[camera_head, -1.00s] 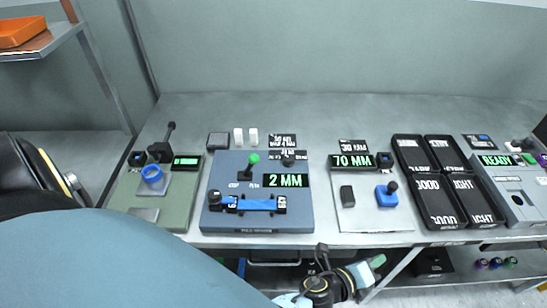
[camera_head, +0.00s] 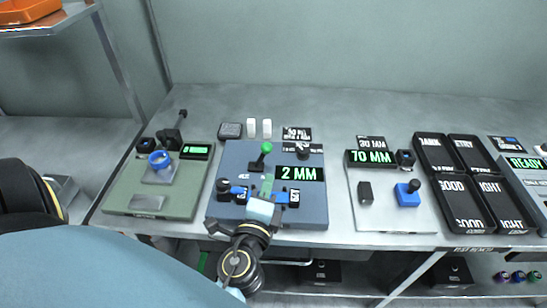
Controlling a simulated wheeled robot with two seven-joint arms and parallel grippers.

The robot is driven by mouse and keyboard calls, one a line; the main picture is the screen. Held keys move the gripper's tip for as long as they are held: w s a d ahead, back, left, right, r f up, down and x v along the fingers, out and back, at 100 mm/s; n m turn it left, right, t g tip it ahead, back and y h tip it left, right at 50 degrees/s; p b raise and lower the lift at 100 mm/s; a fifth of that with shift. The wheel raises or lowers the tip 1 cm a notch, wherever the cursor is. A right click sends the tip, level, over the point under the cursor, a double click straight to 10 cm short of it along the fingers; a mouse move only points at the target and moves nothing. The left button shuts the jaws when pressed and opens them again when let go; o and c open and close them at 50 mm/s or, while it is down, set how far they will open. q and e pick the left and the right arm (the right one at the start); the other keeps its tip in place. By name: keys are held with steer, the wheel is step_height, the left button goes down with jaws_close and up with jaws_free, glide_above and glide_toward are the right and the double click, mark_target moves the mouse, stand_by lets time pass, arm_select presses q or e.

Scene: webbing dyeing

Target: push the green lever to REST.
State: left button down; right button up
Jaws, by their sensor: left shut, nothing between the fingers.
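The green lever has a round green knob (camera_head: 266,148) on a short dark stem and stands on the blue-grey machine plate (camera_head: 316,212). The stem leans up and to the right. Small labels beside it are too small to read. My left gripper (camera_head: 267,184) reaches in from the lower front over this plate. Its greenish fingertips are shut and empty, just in front of the lever. I cannot tell whether they touch the stem. The gripper hides part of the blue strap (camera_head: 236,190) and the lever's surroundings. My right gripper is not in view.
A display (camera_head: 299,174) reading 2 MM is right of the lever. A green plate (camera_head: 178,201) with a blue ring stands left. A pale plate (camera_head: 380,217) with a 70 MM display and black trays (camera_head: 449,192) stand right. Two white blocks stand behind.

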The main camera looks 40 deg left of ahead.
mark_target(261, 156)
arm_select(q)
steer(key=shift+w, duration=0.1)
steer(key=shift+w+a, duration=0.1)
steer(key=shift+w, duration=0.15)
steer(key=p+x, duration=0.3)
steer(key=x, duration=0.4)
steer(key=shift+w+a+r, duration=0.1)
steer(key=shift+w+a, duration=0.1)
steer(key=shift+w, duration=0.2)
steer(key=shift+w+a, duration=0.3)
steer(key=shift+w, duration=0.4)
